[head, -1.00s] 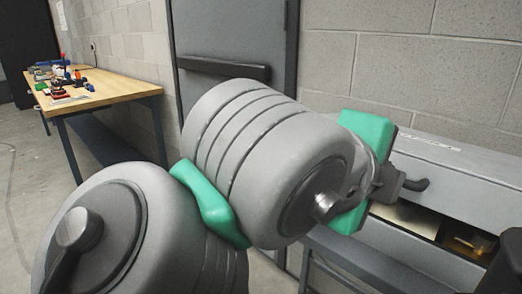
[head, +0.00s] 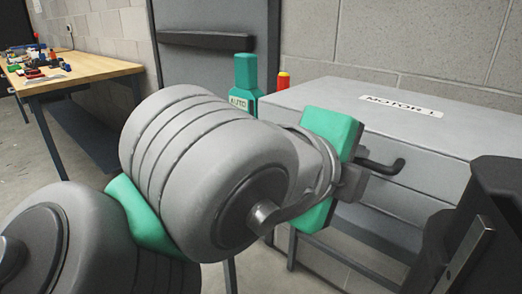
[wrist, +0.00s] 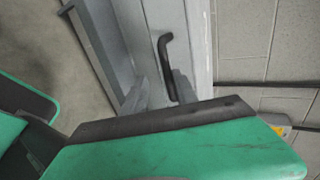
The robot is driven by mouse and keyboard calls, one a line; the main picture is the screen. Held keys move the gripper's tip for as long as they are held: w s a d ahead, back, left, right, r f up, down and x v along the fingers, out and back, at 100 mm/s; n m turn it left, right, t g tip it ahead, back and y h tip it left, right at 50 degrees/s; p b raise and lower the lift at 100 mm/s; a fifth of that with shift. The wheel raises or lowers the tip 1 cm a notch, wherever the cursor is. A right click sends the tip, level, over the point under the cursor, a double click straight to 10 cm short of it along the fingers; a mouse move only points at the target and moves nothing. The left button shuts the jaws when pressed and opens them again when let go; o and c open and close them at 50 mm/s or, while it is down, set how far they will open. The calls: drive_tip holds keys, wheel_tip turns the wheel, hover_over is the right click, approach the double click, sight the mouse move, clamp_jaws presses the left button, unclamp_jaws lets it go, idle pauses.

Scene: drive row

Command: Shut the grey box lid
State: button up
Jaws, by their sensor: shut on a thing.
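The grey box lid (head: 400,112), labelled MOTOR 1, lies level on the box at the right of the head view. No opening shows along the visible front; its right part is hidden by a dark form. A black bar handle (head: 387,166) sticks out from the lid's front; it also shows in the wrist view (wrist: 163,50). My gripper (wrist: 163,92) is at the lid's front, shut on the handle's near end. In the head view, my arm hides the box's left part and most of the fingers.
A wooden workbench (head: 95,72) with small objects stands far left. A block wall (head: 400,45) is behind the box.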

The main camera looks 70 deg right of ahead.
drive_tip(key=shift+o, duration=1.3)
drive_tip(key=shift+d+f, duration=0.15)
drive_tip(key=shift+f, duration=0.25)
drive_tip(key=shift+r, duration=0.1)
drive_tip(key=shift+r, duration=0.3)
drive_tip(key=p+v, duration=0.2)
drive_tip(key=v, duration=0.6)
drive_tip(key=shift+f, duration=0.15)
